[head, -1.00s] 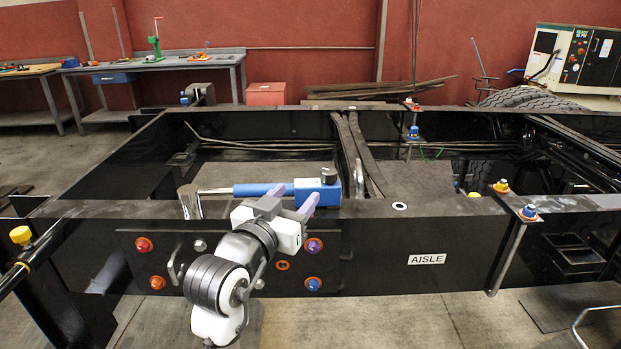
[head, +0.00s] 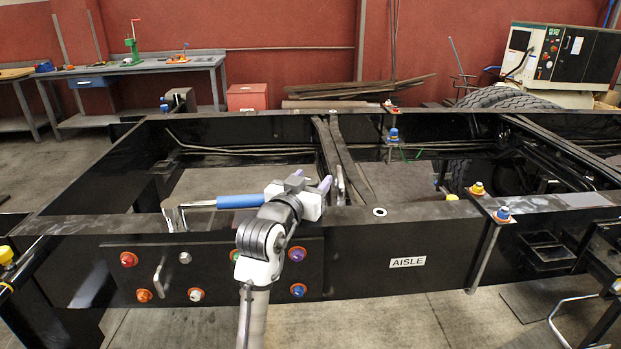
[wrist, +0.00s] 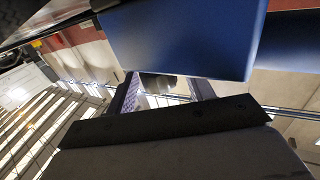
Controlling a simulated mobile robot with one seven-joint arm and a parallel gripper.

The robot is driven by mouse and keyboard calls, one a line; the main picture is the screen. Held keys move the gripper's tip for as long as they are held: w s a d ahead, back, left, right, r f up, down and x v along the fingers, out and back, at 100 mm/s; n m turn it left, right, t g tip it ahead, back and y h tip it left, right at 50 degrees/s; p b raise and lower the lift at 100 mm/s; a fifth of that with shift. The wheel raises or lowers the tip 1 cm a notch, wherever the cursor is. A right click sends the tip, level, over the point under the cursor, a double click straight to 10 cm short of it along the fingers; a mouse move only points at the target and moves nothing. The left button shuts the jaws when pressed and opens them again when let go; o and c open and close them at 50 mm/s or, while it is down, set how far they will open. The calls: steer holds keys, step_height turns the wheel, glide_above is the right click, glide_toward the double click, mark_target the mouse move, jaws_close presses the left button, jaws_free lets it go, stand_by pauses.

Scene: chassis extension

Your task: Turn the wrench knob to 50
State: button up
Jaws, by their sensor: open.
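The wrench lies along the top of the black near beam, with a bright metal end (head: 174,217) at left and a blue handle (head: 240,201). My gripper (head: 311,181) is open at the wrench's right end, its pale purple fingers pointing up and away. It hides the blue box and black knob there in the head view. In the wrist view, a large blue block (wrist: 185,40) fills the top, close to the camera. The open fingers (wrist: 163,84) show below it, with a small dark shape between them; I cannot tell if this is the knob.
A grey workbench (head: 150,66) and a red box (head: 247,96) stand behind. Open floor shows in front.

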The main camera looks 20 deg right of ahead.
steer(key=shift+w, duration=0.1)
steer(key=c, duration=1)
steer(key=shift+o, duration=0.2)
